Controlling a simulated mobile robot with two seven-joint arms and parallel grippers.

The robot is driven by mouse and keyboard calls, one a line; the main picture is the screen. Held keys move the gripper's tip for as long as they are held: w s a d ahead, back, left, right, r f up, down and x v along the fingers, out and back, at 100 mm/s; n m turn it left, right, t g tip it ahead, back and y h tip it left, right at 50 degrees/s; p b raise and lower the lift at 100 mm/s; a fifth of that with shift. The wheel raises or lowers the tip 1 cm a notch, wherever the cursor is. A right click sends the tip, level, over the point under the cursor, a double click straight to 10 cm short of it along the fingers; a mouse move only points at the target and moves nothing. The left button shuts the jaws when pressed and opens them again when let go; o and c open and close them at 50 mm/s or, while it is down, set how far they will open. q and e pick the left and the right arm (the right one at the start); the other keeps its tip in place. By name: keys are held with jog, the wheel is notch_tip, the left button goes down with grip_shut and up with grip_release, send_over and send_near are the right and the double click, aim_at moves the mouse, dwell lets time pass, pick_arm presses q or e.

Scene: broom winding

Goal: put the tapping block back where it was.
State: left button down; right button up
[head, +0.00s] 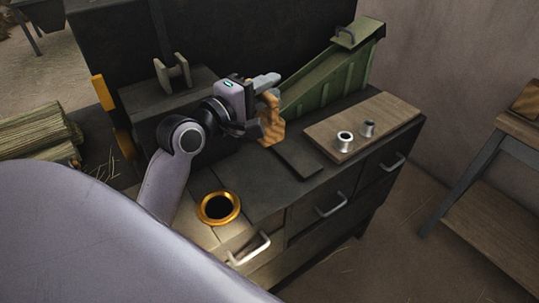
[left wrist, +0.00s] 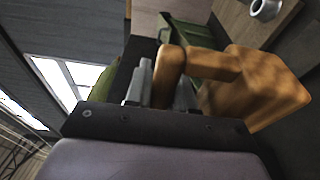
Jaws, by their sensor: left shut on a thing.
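The tapping block (head: 271,125) is an orange-brown wooden piece with a handle. My left gripper (head: 264,91) is shut on it, and in the head view the block hangs below the fingers over the dark bench top. The block (left wrist: 258,88) fills the right of the left wrist view, with the fingers of the left gripper (left wrist: 160,88) at its handle. I cannot tell from these views exactly how high it is above the bench. A dark flat pad (head: 298,159) lies on the bench just right of and below the block. My right gripper is not in view.
A wooden board (head: 390,112) with two small metal cups (head: 345,141) lies to the right. A green sloped chute (head: 325,80) stands behind the block. Drawers with handles (head: 332,205) line the front.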

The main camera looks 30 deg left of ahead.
pick_arm(q)
notch_tip(320, 180, down, 15)
jog(key=b, duration=0.3)
jog(key=shift+r+b, duration=0.2)
jog(key=shift+b, duration=0.2)
jog(key=shift+f, duration=0.25)
jog(key=c, duration=1)
grip_release()
jog(key=shift+o, duration=0.2)
jog(key=shift+r, duration=0.1)
